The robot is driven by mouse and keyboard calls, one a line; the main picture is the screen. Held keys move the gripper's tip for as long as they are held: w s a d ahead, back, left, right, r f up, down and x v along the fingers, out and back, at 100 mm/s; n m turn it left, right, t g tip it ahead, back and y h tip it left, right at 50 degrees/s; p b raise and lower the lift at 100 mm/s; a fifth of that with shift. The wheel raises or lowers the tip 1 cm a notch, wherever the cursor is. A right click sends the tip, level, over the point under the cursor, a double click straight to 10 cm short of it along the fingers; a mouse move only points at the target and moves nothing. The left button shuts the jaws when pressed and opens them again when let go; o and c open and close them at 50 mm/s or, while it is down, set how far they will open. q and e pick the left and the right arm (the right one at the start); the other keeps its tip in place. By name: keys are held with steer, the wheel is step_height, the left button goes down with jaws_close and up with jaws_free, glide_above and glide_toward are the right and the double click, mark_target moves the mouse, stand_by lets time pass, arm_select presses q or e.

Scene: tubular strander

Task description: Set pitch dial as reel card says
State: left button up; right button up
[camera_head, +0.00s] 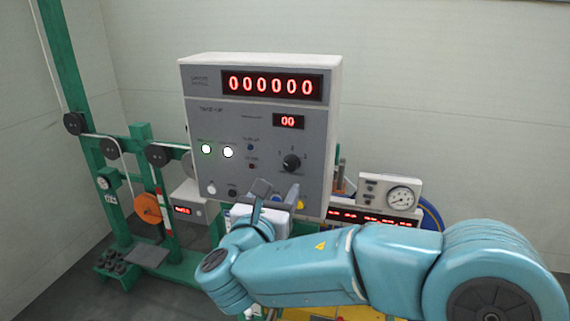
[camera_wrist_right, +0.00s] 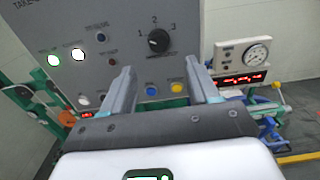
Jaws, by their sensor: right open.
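A black rotary dial (camera_head: 291,163) with the numbers 1, 2 and 3 around it sits on the right part of the grey control panel (camera_head: 225,120). The dial also shows in the wrist view (camera_wrist_right: 158,40), ahead of my fingers; I cannot tell which number it points to. My right gripper (camera_head: 276,191) is open and empty, below the dial and apart from it. In the wrist view its two fingers (camera_wrist_right: 160,78) point up towards the panel. I cannot make out a reel card. My left gripper is not in view.
The panel has red displays reading 000000 (camera_head: 271,86) and 00 (camera_head: 288,121), two lit white lamps (camera_head: 216,150), and blue (camera_wrist_right: 151,89) and yellow (camera_wrist_right: 176,87) buttons below the dial. A gauge box (camera_head: 390,192) stands right. A green frame (camera_head: 85,165) with pulleys stands left.

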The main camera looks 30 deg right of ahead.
mark_target(290, 167)
steer(key=p+x, duration=0.2)
steer(key=x, duration=0.7)
steer(key=shift+w, duration=0.4)
steer(key=shift+s+d, duration=0.15)
steer(key=shift+s, duration=0.2)
steer(key=shift+w, duration=0.2)
steer(key=c, duration=1)
steer(key=shift+c, duration=0.2)
